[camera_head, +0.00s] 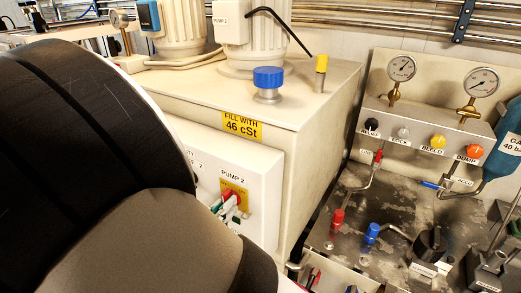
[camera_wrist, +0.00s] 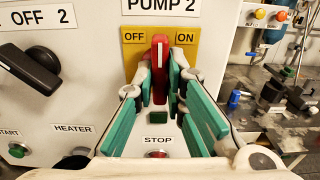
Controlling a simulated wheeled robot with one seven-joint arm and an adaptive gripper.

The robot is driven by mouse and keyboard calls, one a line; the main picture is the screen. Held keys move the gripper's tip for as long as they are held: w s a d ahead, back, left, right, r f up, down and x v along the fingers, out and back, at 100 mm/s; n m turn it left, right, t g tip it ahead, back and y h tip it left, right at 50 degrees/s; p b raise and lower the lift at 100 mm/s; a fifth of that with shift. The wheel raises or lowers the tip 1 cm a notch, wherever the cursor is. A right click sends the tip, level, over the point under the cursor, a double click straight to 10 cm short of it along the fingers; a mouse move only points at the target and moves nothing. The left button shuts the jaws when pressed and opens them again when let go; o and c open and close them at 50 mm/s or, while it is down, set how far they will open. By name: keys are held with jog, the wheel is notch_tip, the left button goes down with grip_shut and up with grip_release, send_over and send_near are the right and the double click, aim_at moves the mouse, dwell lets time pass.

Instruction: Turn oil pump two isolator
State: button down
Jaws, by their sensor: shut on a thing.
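The oil pump two isolator is a red handle (camera_wrist: 160,55) on a yellow plate (camera_wrist: 133,60) marked OFF at left and ON at right, under a PUMP 2 label (camera_wrist: 160,5). The handle stands about upright, between the two words. My gripper (camera_wrist: 160,78) has its green-padded fingers on either side of the handle and is shut on it. The pads hide part of its sides. In the head view the yellow plate (camera_head: 236,190) and red handle (camera_head: 226,195) show small, with my gripper (camera_head: 230,207) at them; my arm covers the left.
A black rotary switch (camera_wrist: 30,68) sits left on the same panel. Below are a green START button (camera_wrist: 17,151) and a red STOP button (camera_wrist: 157,154). To the right, a valve panel (camera_head: 425,130) with coloured knobs and gauges stands above a stained tank top (camera_head: 400,205).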

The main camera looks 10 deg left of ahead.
dwell(0.4)
jog(key=c, duration=1.6)
grip_release()
jog(key=shift+c, duration=0.2)
jog(key=v, duration=1.2)
jog(key=shift+f, duration=0.1)
